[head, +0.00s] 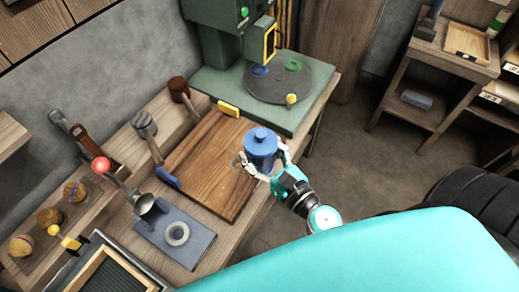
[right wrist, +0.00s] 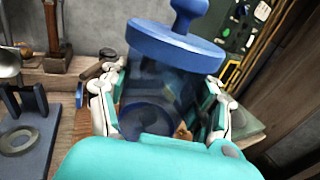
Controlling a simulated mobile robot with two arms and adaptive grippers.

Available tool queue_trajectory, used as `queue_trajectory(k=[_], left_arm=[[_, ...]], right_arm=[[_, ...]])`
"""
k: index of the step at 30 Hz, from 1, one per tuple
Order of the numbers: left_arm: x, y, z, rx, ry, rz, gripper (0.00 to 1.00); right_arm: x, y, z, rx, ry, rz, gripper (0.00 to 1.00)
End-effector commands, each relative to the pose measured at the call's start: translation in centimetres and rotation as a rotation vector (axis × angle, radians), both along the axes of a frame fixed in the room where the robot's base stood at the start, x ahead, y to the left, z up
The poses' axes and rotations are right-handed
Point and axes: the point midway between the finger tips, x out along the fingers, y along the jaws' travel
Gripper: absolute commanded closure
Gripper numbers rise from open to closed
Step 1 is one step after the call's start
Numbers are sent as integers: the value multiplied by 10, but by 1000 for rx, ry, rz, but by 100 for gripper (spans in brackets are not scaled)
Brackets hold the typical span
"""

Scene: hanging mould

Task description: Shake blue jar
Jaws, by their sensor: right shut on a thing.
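The blue jar (head: 261,150) has a lid with a round knob and stands out near the front edge of the workbench in the head view. In the right wrist view the jar (right wrist: 165,90) is upright with a slight tilt, and its body looks see-through. My right gripper (head: 262,172) is shut on the jar, with one finger on each side of its body below the lid. The fingers also show in the right wrist view (right wrist: 163,100). I cannot tell whether the jar's base touches the wooden board. My left gripper is not in view.
The wooden board (head: 205,165) lies on the bench left of the jar. A green machine table with a dark round plate (head: 290,92) is behind it. A blue-grey plate with a ring (head: 176,234) and a metal ladle (head: 145,205) are at left. Open floor (head: 345,170) is at right.

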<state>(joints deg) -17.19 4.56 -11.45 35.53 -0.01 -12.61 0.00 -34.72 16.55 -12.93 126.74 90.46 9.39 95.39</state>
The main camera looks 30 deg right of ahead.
Motion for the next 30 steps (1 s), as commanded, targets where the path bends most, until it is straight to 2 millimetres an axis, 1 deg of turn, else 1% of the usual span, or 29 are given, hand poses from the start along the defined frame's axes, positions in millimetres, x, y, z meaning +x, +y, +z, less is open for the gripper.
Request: queue_trajectory(k=[3, 5, 8, 12, 15, 17, 26, 28, 30], left_arm=[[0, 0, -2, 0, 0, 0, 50], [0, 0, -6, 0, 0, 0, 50], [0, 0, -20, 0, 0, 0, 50], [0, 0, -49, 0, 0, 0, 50], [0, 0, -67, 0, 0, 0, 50], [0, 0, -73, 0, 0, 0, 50], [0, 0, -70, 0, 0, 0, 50], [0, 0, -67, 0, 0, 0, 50], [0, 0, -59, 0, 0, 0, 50]], right_arm=[[0, 0, -1, 0, -2, 0, 87], [0, 0, -5, 0, -2, 0, 87], [0, 0, -19, 0, -2, 0, 87], [0, 0, -48, 0, -2, 0, 87], [0, 0, -67, 0, -2, 0, 87], [0, 0, -72, 0, -2, 0, 87], [0, 0, -69, 1, -3, 0, 87], [0, 0, -66, 1, -3, 0, 87], [0, 0, -58, 1, -3, 0, 87]])
